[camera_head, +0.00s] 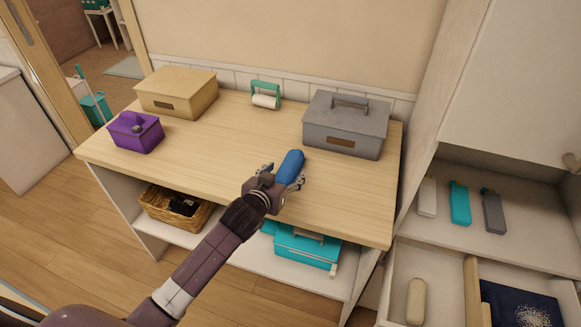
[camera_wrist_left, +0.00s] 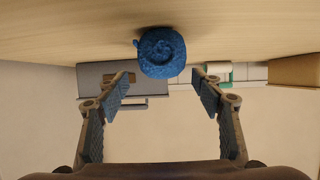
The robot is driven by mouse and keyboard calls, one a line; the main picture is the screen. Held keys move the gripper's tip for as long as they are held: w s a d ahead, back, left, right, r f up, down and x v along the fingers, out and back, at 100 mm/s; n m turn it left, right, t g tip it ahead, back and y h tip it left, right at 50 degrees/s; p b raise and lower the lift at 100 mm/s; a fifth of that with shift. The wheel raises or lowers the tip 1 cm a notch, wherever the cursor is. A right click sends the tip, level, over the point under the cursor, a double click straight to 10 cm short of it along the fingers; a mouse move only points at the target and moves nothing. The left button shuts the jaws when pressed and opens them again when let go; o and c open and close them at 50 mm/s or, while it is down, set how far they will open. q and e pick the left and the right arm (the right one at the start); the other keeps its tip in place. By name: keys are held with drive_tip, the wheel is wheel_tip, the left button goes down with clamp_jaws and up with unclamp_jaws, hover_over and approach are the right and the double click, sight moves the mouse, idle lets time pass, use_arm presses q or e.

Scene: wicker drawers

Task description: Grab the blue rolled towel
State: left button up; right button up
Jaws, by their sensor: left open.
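The blue rolled towel (camera_head: 291,164) lies on the wooden table top (camera_head: 220,140), towards its right half. In the left wrist view the towel (camera_wrist_left: 161,53) shows end-on, with its spiral roll facing me. My left gripper (camera_head: 283,184) is at the near end of the towel in the head view. In the left wrist view its two fingers (camera_wrist_left: 161,100) are spread wide apart, with nothing between the pads. The towel appears beyond the fingertips and centred between them. The gripper hides the towel's near end in the head view. My right gripper is not in view.
A grey lidded box (camera_head: 346,125) stands right behind the towel. A basket (camera_head: 175,208) and a teal box (camera_head: 307,247) sit on the shelf below.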

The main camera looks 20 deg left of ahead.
sight(290, 165)
use_arm(q)
drive_tip(key=shift+w+f, duration=0.1)
drive_tip(key=shift+w, duration=0.1)
drive_tip(key=shift+w+f, duration=0.1)
drive_tip(key=shift+w, duration=0.2)
drive_tip(key=p+x, duration=0.1)
drive_tip(key=x, duration=0.3)
drive_tip(key=shift+a, duration=0.2)
drive_tip(key=shift+w+f, duration=0.15)
drive_tip(key=shift+w, duration=0.05)
drive_tip(key=c, duration=1.3)
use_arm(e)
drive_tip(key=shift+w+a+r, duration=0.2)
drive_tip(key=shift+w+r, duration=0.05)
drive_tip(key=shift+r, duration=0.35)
